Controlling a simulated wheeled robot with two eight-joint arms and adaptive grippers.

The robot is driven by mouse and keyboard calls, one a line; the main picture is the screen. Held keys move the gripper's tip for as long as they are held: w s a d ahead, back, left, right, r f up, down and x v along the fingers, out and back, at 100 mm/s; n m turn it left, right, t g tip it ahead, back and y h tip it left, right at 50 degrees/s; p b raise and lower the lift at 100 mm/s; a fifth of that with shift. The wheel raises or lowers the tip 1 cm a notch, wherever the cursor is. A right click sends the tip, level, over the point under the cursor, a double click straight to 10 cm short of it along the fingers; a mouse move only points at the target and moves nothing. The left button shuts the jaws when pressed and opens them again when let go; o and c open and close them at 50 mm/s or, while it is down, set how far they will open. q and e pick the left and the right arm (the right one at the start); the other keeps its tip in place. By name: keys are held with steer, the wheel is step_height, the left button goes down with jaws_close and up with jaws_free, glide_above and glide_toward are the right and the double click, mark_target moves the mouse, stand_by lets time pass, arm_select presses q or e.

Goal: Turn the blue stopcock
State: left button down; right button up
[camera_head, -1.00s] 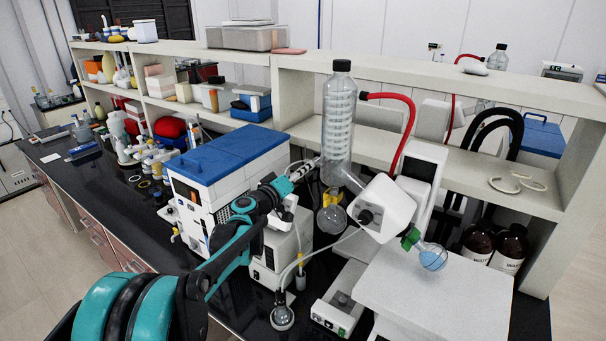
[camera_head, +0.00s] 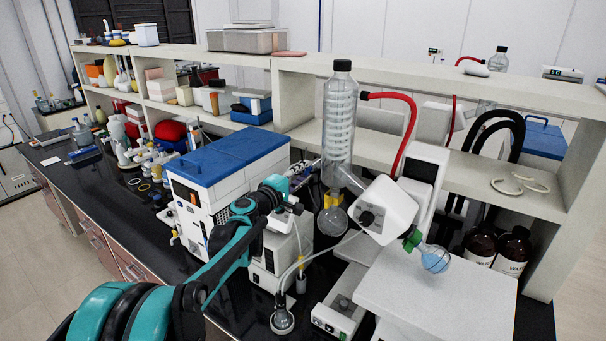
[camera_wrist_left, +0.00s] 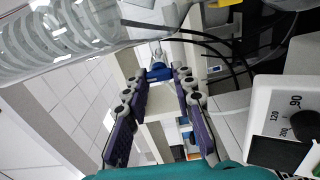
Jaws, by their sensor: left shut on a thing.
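The blue stopcock (camera_wrist_left: 159,73) shows in the left wrist view, beside the glass condenser with its coil (camera_wrist_left: 60,35). My left gripper (camera_wrist_left: 160,76) has its purple finger pads on either side of the stopcock, with the tips shut on it. In the head view, my left gripper (camera_head: 303,174) reaches to the left side of the upright condenser (camera_head: 339,125). The stopcock cannot be made out clearly there. My right gripper is in neither view.
The white rotary evaporator head (camera_head: 382,209) and a white box (camera_head: 435,290) stand to the right. A blue-topped instrument (camera_head: 225,155) is left of the gripper. A red hose (camera_head: 408,115) runs from the condenser. The shelf (camera_head: 480,180) is behind.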

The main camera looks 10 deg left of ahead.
arm_select(q)
steer(key=shift+n, duration=0.3)
steer(key=c, duration=1.2)
jaws_free()
steer(key=shift+a, duration=0.1)
steer(key=v, duration=1.2)
